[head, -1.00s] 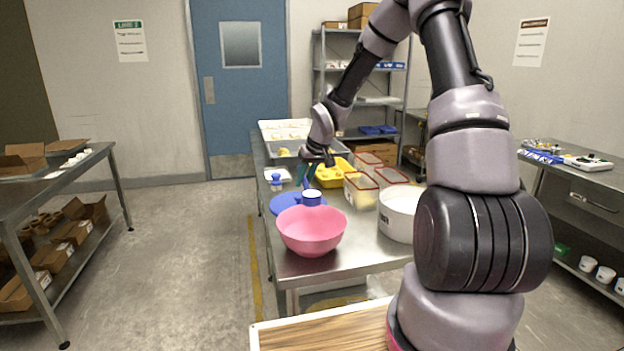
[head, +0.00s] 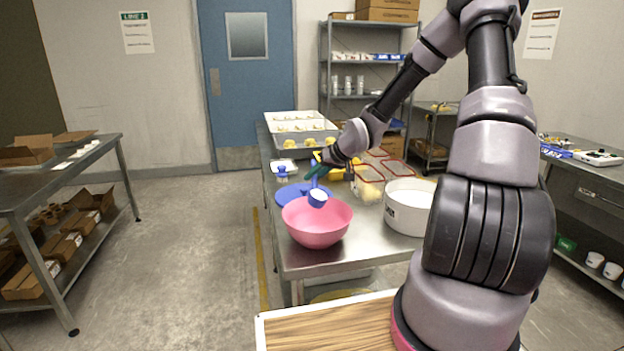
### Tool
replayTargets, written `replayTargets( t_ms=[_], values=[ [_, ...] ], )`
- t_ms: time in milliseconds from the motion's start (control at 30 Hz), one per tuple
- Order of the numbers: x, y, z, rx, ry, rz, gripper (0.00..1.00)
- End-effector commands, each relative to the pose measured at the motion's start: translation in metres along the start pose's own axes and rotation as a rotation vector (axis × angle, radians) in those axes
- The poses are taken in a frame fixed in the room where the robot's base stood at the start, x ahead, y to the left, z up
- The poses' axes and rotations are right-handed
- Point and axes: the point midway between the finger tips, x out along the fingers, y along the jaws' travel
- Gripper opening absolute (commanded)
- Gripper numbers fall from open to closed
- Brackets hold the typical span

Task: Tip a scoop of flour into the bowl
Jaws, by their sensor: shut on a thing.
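The pink bowl (head: 317,232) stands upright near the front edge of the steel table. My gripper (head: 318,170) is shut on the handle of a blue scoop (head: 315,188), behind and above the bowl. The scoop's cup hangs over the bowl's far rim, tilted toward me, and its white inside, which looks like flour, faces the camera. I cannot tell whether any flour is falling, and the bowl's floor is hidden by its near wall. A white tub (head: 404,214) stands right of the bowl, partly behind my arm.
A blue round board or lid (head: 287,194) lies behind the bowl. Clear red-rimmed containers (head: 368,190) and a yellow container (head: 336,174) stand further back. Trays of yellowish pieces (head: 300,142) are at the far end. Bare table (head: 350,250) shows right of the bowl.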

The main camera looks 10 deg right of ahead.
Motion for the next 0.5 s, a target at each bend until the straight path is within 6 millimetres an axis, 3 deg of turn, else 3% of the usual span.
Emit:
replayTargets(
  t_ms=[500],
  values=[
    [-0.025, 0.009, 0.006, 0.064, 0.352, -0.291, 0.0]
  ],
)
